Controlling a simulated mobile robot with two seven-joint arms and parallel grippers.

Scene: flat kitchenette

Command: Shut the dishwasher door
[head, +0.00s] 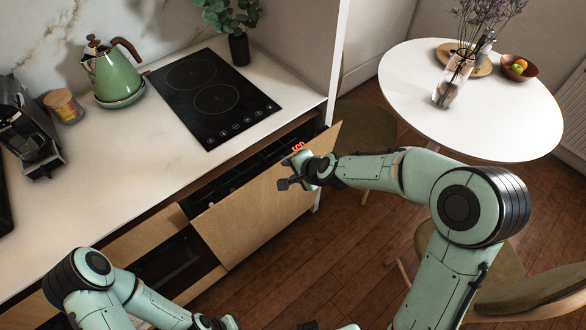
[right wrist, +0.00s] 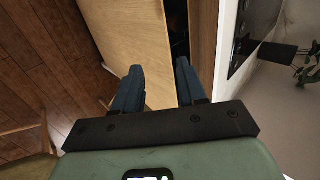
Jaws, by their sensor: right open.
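The dishwasher door (head: 243,222) is a light wooden panel under the counter. It stands ajar, its top tilted out from the cabinet, with a dark gap behind it. My right gripper (head: 285,184) is at the upper right part of the door, near its top edge. In the right wrist view the fingers of the right gripper (right wrist: 160,82) are apart with nothing held, and the door (right wrist: 115,35) fills the upper left; its edge lies ahead between the fingertips. I cannot tell if they touch. My left gripper (head: 215,322) is partly cut off at the bottom edge.
The white counter (head: 130,160) above holds a black hob (head: 212,97), a green kettle (head: 113,75) and a coffee machine (head: 28,130). A round white table (head: 480,115) and chairs stand right; wooden floor lies in front.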

